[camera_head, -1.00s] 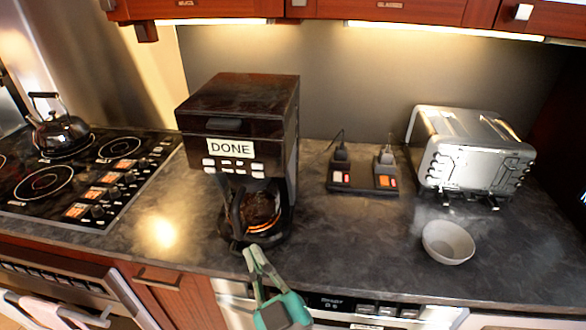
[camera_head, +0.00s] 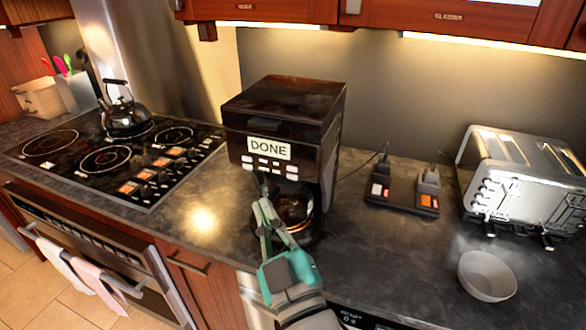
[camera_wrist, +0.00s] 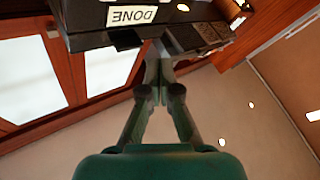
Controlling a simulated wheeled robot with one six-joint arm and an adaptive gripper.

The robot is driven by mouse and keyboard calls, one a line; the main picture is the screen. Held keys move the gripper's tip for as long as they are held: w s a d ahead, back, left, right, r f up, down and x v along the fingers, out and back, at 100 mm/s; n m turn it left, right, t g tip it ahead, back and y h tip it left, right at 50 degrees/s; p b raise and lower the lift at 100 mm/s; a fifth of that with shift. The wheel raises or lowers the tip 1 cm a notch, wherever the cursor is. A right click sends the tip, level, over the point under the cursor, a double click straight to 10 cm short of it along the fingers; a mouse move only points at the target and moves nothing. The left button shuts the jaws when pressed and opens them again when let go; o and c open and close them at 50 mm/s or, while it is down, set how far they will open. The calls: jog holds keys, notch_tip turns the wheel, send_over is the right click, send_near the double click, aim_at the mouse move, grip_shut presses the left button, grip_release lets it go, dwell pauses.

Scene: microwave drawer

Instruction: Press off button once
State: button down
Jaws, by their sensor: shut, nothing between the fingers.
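A dark coffee maker (camera_head: 285,105) stands on the counter with a display (camera_head: 269,148) reading "DONE". Several small pale buttons (camera_head: 270,164) sit in rows below the display; their labels are too small to read, so I cannot tell which one is off. My gripper (camera_head: 262,190) is shut and empty, its fingertips pointing up just below the button panel, in front of the glass pot (camera_head: 296,210). I cannot tell whether the tips touch the machine. In the wrist view the gripper (camera_wrist: 160,50) points toward the coffee maker's underside, with the display (camera_wrist: 132,15) upside down.
A power strip (camera_head: 402,198) with a red and an orange switch lies right of the coffee maker. A toaster (camera_head: 525,180) and a white bowl (camera_head: 487,276) are further right. A stove (camera_head: 110,165) with a kettle (camera_head: 124,112) is left. Wooden cabinets (camera_head: 260,10) hang above.

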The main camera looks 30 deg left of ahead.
jog(key=w+a, duration=0.2)
jog(key=w, duration=0.6)
jog(key=shift+w, duration=0.25)
dwell(1.4)
jog(key=shift+w+a, duration=0.1)
jog(key=shift+w, duration=0.15)
jog(key=shift+w+a, duration=0.1)
jog(key=shift+w, duration=0.2)
dwell(0.6)
jog(key=shift+s, duration=0.1)
jog(key=shift+s+d, duration=0.2)
jog(key=shift+s, duration=0.45)
jog(key=shift+s+d, duration=0.2)
jog(key=shift+s, duration=0.6)
jog(key=shift+s+d, duration=0.2)
jog(key=shift+s, duration=0.6)
jog(key=shift+s+d, duration=0.2)
jog(key=shift+s, duration=0.6)
jog(key=shift+f, duration=0.1)
